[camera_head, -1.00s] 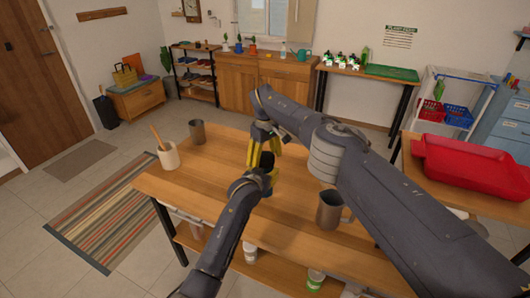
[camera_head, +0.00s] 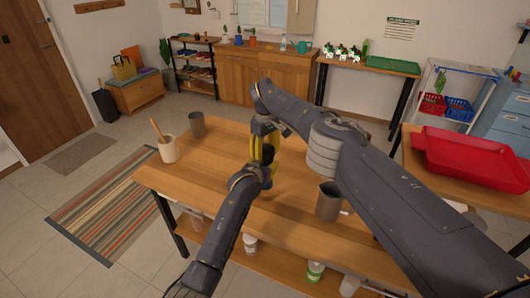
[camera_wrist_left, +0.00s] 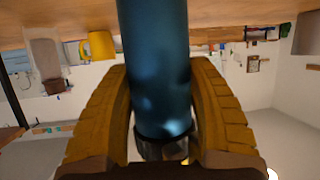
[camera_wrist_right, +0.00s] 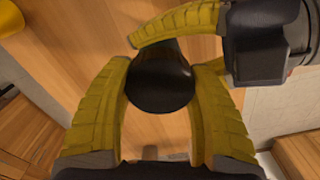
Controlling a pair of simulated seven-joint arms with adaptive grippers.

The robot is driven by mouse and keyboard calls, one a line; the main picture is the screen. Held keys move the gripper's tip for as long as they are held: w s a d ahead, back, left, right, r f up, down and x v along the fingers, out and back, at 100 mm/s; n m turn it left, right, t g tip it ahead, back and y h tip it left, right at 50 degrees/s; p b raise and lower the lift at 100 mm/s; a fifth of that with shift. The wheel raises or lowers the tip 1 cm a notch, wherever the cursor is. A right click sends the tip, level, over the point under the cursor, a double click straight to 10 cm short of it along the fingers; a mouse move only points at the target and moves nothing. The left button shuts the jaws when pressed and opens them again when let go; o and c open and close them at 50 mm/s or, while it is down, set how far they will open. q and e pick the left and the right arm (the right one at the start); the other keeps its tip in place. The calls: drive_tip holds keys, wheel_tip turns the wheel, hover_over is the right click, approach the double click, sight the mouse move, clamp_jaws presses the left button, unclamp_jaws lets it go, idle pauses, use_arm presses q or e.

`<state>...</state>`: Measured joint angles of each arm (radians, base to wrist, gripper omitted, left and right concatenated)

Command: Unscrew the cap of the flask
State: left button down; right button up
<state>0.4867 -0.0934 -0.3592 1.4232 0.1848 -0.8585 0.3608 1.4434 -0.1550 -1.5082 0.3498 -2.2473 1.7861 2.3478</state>
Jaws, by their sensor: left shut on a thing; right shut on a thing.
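The blue flask (camera_wrist_left: 155,70) stands between the two yellow fingers of my left gripper (camera_head: 258,172), which is shut on its body. A black band shows on it at the bottom of the left wrist view, whose picture is upside down. The flask's black cap (camera_wrist_right: 160,88) shows in the right wrist view, between the yellow fingers of my right gripper (camera_head: 265,140), shut on it from above. The left gripper's fingers (camera_wrist_right: 180,22) reach in just beyond the cap. In the head view the arms hide most of the flask.
A grey mug (camera_head: 328,202) stands at the table's right. A cream pot with a wooden stick (camera_head: 168,150) and a grey cup (camera_head: 197,125) stand at the left. A yellow mug (camera_wrist_left: 98,45) shows in the left wrist view. The table's left half (camera_head: 205,170) is mostly clear.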

drive_tip(key=n, duration=0.6)
drive_tip(key=shift+n, duration=0.4)
drive_tip(key=n, duration=1.4)
drive_tip(key=shift+n, duration=0.4)
drive_tip(key=n, duration=1.3)
drive_tip(key=shift+r, duration=0.1)
drive_tip(key=n, duration=1.9)
drive_tip(key=shift+r, duration=0.25)
